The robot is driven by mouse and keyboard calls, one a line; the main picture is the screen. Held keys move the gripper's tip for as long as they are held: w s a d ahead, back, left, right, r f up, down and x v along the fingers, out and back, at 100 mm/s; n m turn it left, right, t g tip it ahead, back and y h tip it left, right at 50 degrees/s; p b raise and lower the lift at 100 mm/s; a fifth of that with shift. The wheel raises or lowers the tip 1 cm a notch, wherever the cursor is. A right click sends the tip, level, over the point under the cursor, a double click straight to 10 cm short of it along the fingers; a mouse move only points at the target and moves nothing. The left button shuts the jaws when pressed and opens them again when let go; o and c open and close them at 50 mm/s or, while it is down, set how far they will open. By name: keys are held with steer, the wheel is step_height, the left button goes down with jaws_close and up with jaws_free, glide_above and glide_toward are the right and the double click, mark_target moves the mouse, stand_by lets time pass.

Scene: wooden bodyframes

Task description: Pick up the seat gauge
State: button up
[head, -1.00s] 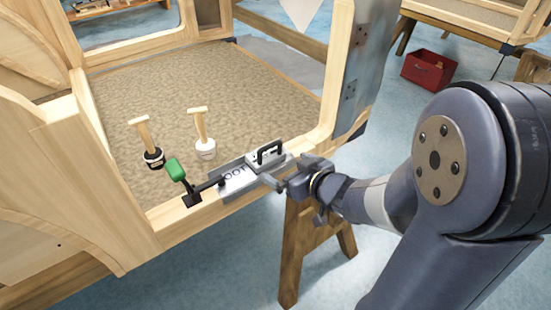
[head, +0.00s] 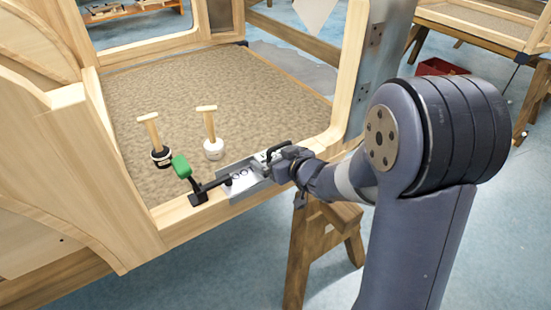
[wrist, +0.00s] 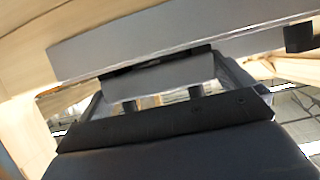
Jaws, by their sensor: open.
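The seat gauge, by its look a grey metal plate with a white marked face (head: 240,181) and a dark bar handle, lies on the front wooden sill. My gripper (head: 281,168) is at its right end, close beside the handle, and partly covers that end. In the wrist view a long grey bar (wrist: 180,30), seemingly part of the gauge, crosses in front of my gripper (wrist: 152,85). A grey block sits between the finger sides there. The jaws are open; whether they touch the gauge cannot be told.
A black-based mallet-like tool (head: 160,153) and a white-based one (head: 213,148) stand on the carpeted floor behind. A wooden upright (head: 349,80) rises to the right. A trestle (head: 318,245) stands below.

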mark_target(277, 156)
steer(key=shift+c, duration=0.6)
steer(key=c, duration=0.8)
step_height(277, 156, up, 10)
steer(key=p, duration=0.5)
steer(key=s+d+f+m+t+h, duration=0.1)
steer(key=s+d+f+m+h, duration=0.2)
steer(key=d+f, duration=0.4)
steer(key=s+d+f+m+t+h, duration=0.15)
steer(key=d+f+m+h, duration=0.25)
steer(key=d, duration=0.4)
steer(key=shift+h, duration=0.3)
steer(key=r+p, duration=0.2)
steer(key=p, duration=0.2)
steer(key=w+r+p, duration=0.1)
steer(key=r+p, duration=0.2)
steer(key=p, duration=0.1)
steer(key=r+p, duration=0.2)
steer(key=p, duration=0.3)
steer(key=shift+w+d+r, duration=0.25)
steer(key=shift+d+r, duration=0.05)
